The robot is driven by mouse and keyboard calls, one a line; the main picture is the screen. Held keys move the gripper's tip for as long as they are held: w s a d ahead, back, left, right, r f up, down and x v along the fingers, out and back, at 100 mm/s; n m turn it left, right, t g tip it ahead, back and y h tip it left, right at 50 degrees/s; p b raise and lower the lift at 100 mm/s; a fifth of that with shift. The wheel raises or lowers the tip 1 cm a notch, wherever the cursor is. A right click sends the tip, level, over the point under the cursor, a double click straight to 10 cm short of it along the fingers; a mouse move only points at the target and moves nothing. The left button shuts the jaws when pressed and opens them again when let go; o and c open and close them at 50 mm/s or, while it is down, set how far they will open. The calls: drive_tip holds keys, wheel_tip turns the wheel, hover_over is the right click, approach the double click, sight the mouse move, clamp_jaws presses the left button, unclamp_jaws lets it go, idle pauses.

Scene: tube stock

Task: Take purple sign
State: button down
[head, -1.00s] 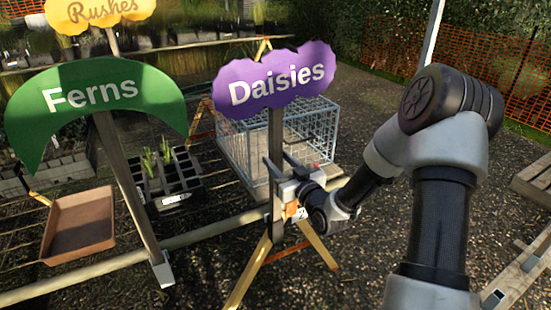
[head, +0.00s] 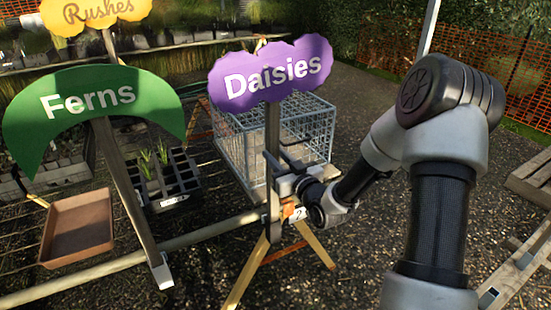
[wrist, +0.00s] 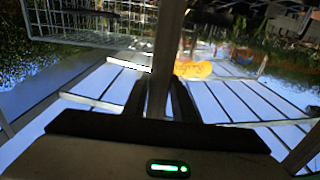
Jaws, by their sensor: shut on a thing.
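The purple sign (head: 271,77) reads "Daisies" and stands nearly upright on a grey wooden post (head: 272,135) in the head view. My gripper (head: 276,172) is shut on this post, below the purple board. In the wrist view the post (wrist: 167,60) runs up between the two dark fingers of my gripper (wrist: 158,100). The purple board itself is out of the wrist view.
A green "Ferns" sign (head: 90,97) and a yellow "Rushes" sign (head: 100,12) stand to the left. A wire crate (head: 235,150) is close behind the post. A brown tray (head: 77,228) and a black plant tray (head: 160,178) sit at left.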

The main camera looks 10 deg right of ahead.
sight(275, 123)
drive_tip(key=shift+r+p, duration=2.45)
drive_tip(key=shift+r, duration=2.6)
